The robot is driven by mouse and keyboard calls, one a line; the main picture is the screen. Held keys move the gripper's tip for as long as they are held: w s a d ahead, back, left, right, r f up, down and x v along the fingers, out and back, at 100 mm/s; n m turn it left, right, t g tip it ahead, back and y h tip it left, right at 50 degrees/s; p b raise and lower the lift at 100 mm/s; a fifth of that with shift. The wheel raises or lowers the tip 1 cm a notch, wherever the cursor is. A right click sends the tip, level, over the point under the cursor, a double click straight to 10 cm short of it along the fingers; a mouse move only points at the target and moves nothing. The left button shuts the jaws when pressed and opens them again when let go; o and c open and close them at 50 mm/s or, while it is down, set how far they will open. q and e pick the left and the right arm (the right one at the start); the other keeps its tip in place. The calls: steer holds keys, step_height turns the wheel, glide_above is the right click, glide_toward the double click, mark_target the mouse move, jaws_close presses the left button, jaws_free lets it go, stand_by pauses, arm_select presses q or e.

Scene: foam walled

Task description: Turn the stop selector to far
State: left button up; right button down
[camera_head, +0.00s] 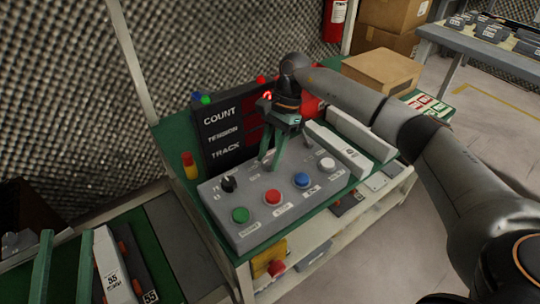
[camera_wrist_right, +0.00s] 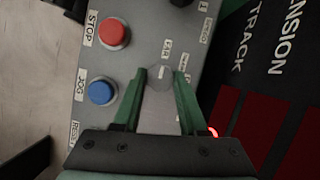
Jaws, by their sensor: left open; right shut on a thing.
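The grey control panel (camera_head: 250,225) stands on the green bench top. My right gripper (camera_head: 271,160) reaches down to the back part of the panel, behind the red and blue buttons. In the right wrist view, the green fingers of this gripper (camera_wrist_right: 161,78) are shut on a pale grey piece, the stop selector (camera_wrist_right: 160,112), beside small labels that seem to read near and far. My left gripper (camera_head: 63,250) is open at the lower left, away from the panel.
The panel carries a black knob (camera_head: 228,183) and green (camera_head: 240,214), red (camera_head: 272,196), blue (camera_head: 301,180) and white (camera_head: 327,164) buttons. A dark display board (camera_head: 222,135) rises close behind. Pale bars (camera_head: 338,150) lie right of it. A cardboard box (camera_head: 382,70) stands farther back.

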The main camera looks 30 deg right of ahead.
steer(key=shift+c, duration=2.2)
jaws_free()
steer(key=shift+d+r, duration=0.1)
steer(key=shift+r, duration=0.2)
arm_select(q)
step_height(320, 180, down, 13)
steer(key=w+n+g+y+p, duration=0.1)
steer(key=n+g+y+p, duration=0.1)
steer(key=n+g+y, duration=0.1)
steer(key=shift+w+a+g+y, duration=0.15)
steer(key=shift+a+g+y, duration=0.3)
steer(key=shift+g, duration=0.45)
arm_select(e)
steer(key=v, duration=1.1)
steer(key=shift+r, duration=0.35)
arm_select(q)
steer(key=shift+r, duration=0.1)
arm_select(e)
steer(key=shift+w+d, duration=0.1)
steer(key=shift+d, duration=0.05)
